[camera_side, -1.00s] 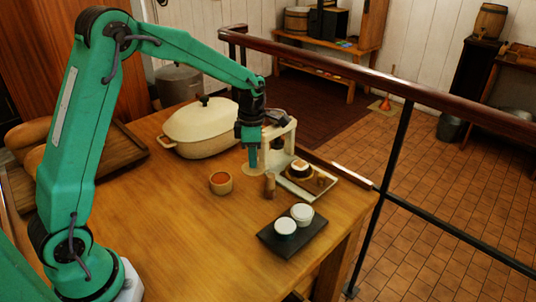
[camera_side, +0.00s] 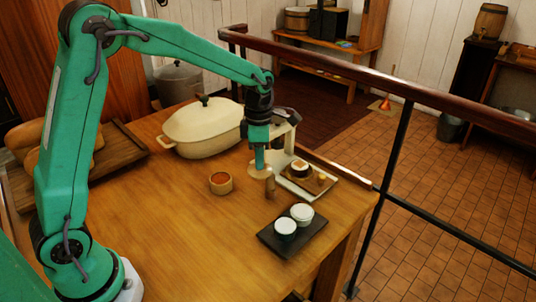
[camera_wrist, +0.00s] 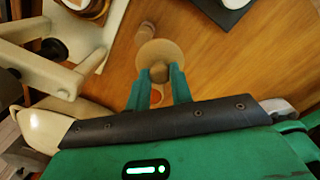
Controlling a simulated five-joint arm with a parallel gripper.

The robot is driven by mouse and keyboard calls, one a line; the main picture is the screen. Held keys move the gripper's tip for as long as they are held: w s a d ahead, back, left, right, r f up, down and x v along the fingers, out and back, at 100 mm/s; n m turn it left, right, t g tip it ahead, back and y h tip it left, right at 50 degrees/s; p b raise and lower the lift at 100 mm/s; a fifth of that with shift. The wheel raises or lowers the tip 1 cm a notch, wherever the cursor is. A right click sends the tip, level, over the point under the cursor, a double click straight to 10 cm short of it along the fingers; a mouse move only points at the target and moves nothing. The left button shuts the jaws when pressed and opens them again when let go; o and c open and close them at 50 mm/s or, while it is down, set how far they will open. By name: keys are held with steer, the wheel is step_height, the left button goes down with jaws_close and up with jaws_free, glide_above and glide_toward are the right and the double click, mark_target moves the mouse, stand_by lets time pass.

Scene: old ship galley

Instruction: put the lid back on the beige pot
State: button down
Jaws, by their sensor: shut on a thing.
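My gripper (camera_side: 260,164) is shut on the knob of a round, light wooden lid (camera_side: 260,173). In the wrist view the lid (camera_wrist: 160,52) is a pale disc, with its knob between my fingertips (camera_wrist: 158,76). A small beige pot (camera_side: 221,186) stands open on the table, with orange-red contents. It is left of the lid in the side view, apart from it. A bit of the orange contents (camera_wrist: 155,96) shows between my fingers in the wrist view. How high the lid is above the table is hard to tell.
A small wooden piece (camera_side: 270,188) stands close beside the lid. A cream machine (camera_side: 287,128) and a tray with food (camera_side: 322,191) are right of it. A large lidded casserole (camera_side: 205,128) stands behind. A dark tray (camera_side: 263,236) holds two white cups. Front left of the table is clear.

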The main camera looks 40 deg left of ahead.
steer(key=s+a, duration=0.4)
steer(key=a, duration=0.8)
steer(key=shift+s, duration=0.3)
steer(key=shift+f, duration=3.1)
steer(key=shift+f, duration=0.2)
steer(key=c, duration=0.7)
jaws_free()
